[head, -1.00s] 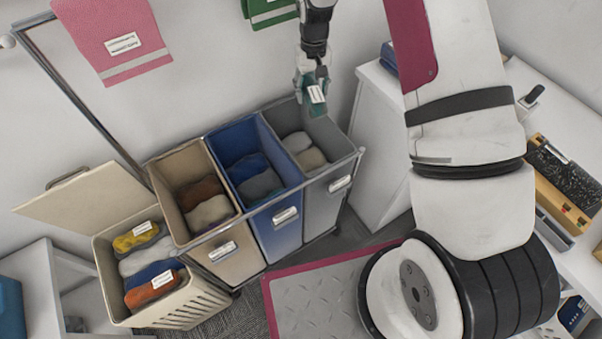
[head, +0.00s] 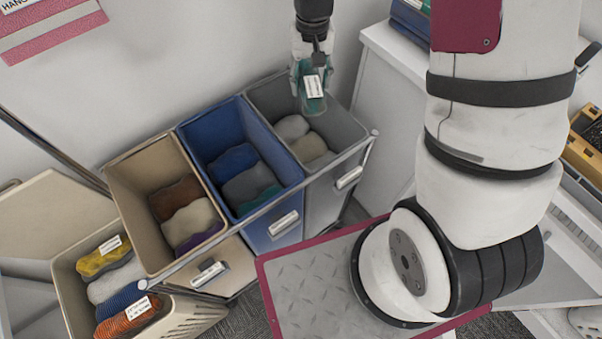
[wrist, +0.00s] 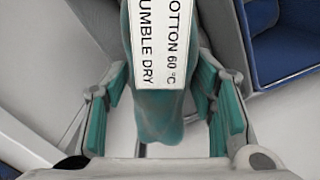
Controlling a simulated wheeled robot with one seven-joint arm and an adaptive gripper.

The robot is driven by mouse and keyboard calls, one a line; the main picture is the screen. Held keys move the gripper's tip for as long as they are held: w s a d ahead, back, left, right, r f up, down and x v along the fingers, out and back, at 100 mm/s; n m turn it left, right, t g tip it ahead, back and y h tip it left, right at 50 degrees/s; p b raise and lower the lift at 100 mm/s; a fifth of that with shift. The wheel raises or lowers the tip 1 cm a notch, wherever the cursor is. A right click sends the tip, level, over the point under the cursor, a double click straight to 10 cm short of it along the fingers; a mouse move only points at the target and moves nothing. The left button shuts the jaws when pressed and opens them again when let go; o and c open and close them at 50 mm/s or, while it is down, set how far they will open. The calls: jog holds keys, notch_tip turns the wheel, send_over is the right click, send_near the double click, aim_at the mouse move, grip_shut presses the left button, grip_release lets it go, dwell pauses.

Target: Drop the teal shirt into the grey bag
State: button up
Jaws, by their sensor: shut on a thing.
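My gripper (head: 309,75) is shut on the teal shirt (head: 313,104), a rolled teal garment with a white label. In the wrist view the shirt (wrist: 160,118) hangs between the fingers, and its label reads "COTTON 60 °C" and "TUMBLE DRY". In the head view the shirt is over the back part of the grey bag (head: 345,130), the rightmost of three bags in a wheeled frame. Light grey and beige garments lie in the grey bag. Whether the shirt's lower end is below the rim is hard to tell.
A blue bag (head: 272,140) and a tan bag (head: 125,190) stand left of the grey one, both holding clothes. A cream basket (head: 180,312) of labelled clothes is at lower left. A white cabinet (head: 385,110) stands close on the right.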

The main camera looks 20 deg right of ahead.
notch_tip(320, 180, up, 2)
jog(key=shift+r, duration=0.25)
jog(key=shift+f+b, duration=1.9)
jog(key=shift+f, duration=1.1)
jog(key=o, duration=1.4)
jog(key=shift+c, duration=0.2)
jog(key=shift+r, duration=0.1)
notch_tip(320, 180, up, 12)
jog(key=shift+f, duration=0.1)
